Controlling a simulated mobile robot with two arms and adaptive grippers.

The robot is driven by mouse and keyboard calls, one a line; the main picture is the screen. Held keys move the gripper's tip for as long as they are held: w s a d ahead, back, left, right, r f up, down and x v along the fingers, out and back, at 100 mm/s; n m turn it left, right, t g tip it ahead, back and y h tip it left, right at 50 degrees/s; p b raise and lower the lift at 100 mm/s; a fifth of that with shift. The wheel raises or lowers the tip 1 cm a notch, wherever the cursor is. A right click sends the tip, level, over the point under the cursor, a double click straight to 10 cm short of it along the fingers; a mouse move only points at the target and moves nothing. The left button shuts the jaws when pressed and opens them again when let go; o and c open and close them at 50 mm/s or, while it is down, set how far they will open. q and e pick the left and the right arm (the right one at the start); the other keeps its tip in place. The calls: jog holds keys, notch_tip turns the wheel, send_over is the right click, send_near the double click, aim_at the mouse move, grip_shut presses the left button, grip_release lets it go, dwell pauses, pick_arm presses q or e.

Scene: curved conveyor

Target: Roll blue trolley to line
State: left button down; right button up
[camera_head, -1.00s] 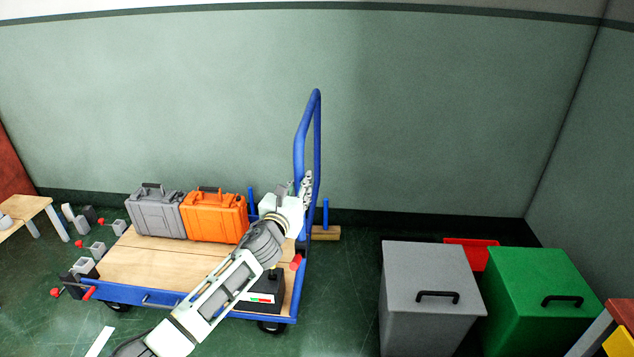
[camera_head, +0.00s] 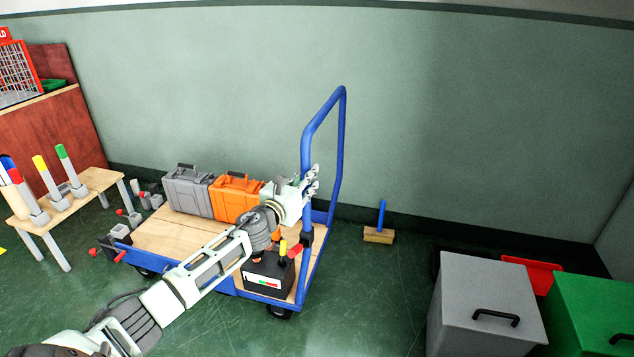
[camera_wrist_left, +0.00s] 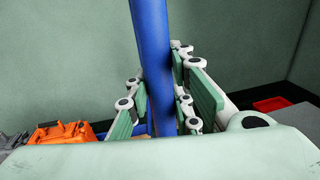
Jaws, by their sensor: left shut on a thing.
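The blue trolley (camera_head: 150,240) has a flat wooden deck and a tall blue push handle (camera_head: 341,150) at its right end. My left gripper (camera_head: 312,183) is at the near upright of that handle. In the left wrist view the blue upright (camera_wrist_left: 152,60) passes between the fingers (camera_wrist_left: 160,105), which are shut on it. On the deck stand a grey case (camera_head: 188,192), an orange case (camera_head: 234,199) and a dark box (camera_head: 266,276) with a yellow-topped and a red piece. My arm hides part of the deck. My right gripper is not in view. No line marking can be made out for certain.
A small wooden block with a blue post (camera_head: 378,236) stands right of the trolley. A grey bin (camera_head: 485,300), a green bin (camera_head: 597,310) and a red box (camera_head: 543,276) are at the right. A small table (camera_head: 95,180) is at the left.

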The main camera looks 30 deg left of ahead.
pick_arm(q)
jog(key=shift+s+a+f, duration=0.1)
jog(key=shift+s+a, duration=0.15)
jog(key=shift+a, duration=0.6)
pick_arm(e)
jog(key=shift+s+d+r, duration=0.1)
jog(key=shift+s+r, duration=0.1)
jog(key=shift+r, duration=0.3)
pick_arm(q)
jog(key=c, duration=2)
grip_release()
jog(key=o, duration=0.5)
jog(key=shift+s+a, duration=0.1)
jog(key=shift+a, duration=0.05)
jog(key=shift+c, duration=0.2)
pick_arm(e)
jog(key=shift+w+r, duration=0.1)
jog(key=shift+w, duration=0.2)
pick_arm(q)
jog(key=s+d, duration=0.1)
jog(key=s, duration=1.1)
